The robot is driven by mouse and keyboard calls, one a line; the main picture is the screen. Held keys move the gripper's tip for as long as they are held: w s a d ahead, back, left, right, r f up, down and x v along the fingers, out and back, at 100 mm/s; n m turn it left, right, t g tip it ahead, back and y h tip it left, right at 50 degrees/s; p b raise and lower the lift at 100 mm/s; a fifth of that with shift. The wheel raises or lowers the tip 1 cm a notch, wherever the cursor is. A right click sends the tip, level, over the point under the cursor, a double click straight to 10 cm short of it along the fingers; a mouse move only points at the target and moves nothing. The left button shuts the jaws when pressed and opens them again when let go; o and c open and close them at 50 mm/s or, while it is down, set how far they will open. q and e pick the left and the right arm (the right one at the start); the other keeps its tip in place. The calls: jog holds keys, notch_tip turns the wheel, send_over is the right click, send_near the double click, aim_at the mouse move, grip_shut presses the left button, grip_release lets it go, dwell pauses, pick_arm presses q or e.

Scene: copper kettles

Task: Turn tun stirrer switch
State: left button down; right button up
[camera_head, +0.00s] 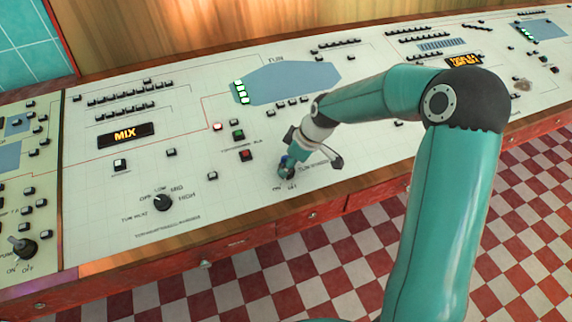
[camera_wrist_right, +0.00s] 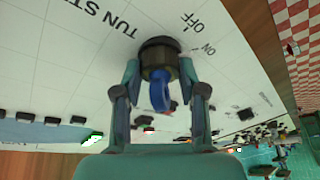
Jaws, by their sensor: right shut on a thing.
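The tun stirrer switch (camera_wrist_right: 160,54) is a dark round knob with a blue lever on the cream panel, with "TUN ST…", "OFF" and "ON" lettering around it. My right gripper (camera_wrist_right: 161,76) is shut on it, one finger on each side of the knob and lever. In the head view my right gripper (camera_head: 288,163) reaches down to the panel's front edge, hiding most of the switch. Which label the lever points to is not clear. My left gripper is in neither view.
A rotary dial (camera_head: 162,202) marked OFF, LOW and HIGH sits left of the gripper. Red button (camera_head: 246,155) and green button (camera_head: 238,135) are close behind it. An orange "MIX" display (camera_head: 125,134) is farther left. A wooden rim (camera_head: 240,239) edges the panel's front.

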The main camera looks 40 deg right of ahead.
jog(key=shift+w+d+n+g+y+b, duration=0.15)
jog(key=shift+n+y+b, duration=0.1)
jog(key=shift+n+b, duration=0.5)
jog(key=shift+d+n+g+y+b, duration=0.2)
jog(key=shift+n+b, duration=0.35)
jog(key=shift+n, duration=0.4)
jog(key=shift+a+n+g+b, duration=0.1)
jog(key=shift+n+g+b, duration=0.15)
jog(key=shift+n+b, duration=0.4)
jog(key=shift+w+r+n+y, duration=0.15)
jog(key=shift+n+y, duration=0.1)
jog(key=shift+n, duration=0.4)
jog(key=o, duration=1.1)
jog(key=shift+o, duration=0.2)
jog(key=v, duration=1.1)
jog(key=shift+d+r, duration=0.25)
jog(key=shift+r, duration=0.1)
